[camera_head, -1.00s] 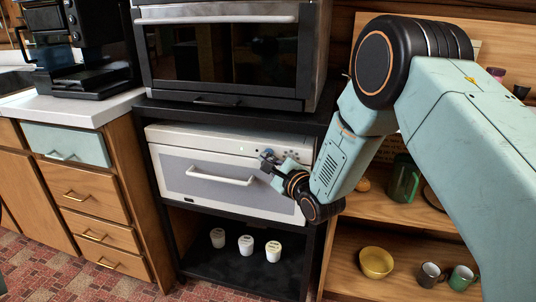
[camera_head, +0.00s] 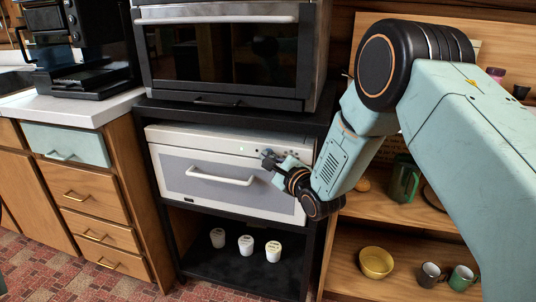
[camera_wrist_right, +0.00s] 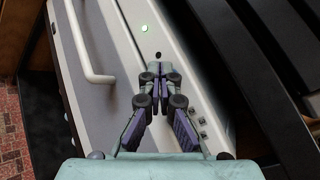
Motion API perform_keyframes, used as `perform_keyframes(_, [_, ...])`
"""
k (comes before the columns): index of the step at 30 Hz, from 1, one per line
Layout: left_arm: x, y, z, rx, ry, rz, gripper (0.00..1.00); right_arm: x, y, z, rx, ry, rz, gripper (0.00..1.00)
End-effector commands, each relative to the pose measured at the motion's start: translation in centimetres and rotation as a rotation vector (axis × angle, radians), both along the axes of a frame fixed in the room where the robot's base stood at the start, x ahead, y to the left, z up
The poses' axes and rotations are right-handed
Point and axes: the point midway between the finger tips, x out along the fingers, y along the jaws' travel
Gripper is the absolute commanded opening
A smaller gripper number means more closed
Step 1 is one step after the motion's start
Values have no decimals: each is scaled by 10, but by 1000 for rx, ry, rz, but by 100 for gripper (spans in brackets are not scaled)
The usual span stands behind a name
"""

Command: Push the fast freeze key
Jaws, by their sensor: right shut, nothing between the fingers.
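The white drawer-type freezer unit (camera_head: 218,143) sits in a black rack and also shows in the right wrist view (camera_wrist_right: 105,57). Its top control strip carries a lit green light (camera_wrist_right: 144,28), a dark round spot (camera_wrist_right: 158,55) and several small keys (camera_wrist_right: 198,122). I cannot read which one is the fast freeze key. My right gripper (camera_head: 267,158) is at the right part of the control strip. In the right wrist view, its fingertips (camera_wrist_right: 159,68) are together and empty, just below the dark spot. I cannot tell whether they touch the panel. My left gripper is not in view.
A microwave-like oven (camera_head: 222,55) stands on the rack above. The freezer's handle (camera_head: 220,177) sticks out left of my right gripper. Several white cups (camera_head: 246,245) stand on the shelf below. Wooden shelves with a yellow bowl (camera_head: 376,262) and mugs (camera_head: 430,274) are at right.

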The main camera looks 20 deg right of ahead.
Motion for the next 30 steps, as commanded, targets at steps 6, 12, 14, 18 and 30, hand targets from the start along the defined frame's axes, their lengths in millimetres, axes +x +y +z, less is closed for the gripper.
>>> perform_keyframes(6, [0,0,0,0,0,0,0,1,-1,0,0,0,0,0])
perform_keyframes(12, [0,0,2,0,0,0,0,-2,1,0,1,2,0,0])
perform_keyframes(14, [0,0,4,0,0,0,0,-4,3,0,-1,3,1,0])
perform_keyframes(18, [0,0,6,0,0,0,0,-8,6,0,0,1,1,0])
perform_keyframes(30, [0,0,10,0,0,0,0,-16,11,0,0,3,1,0])
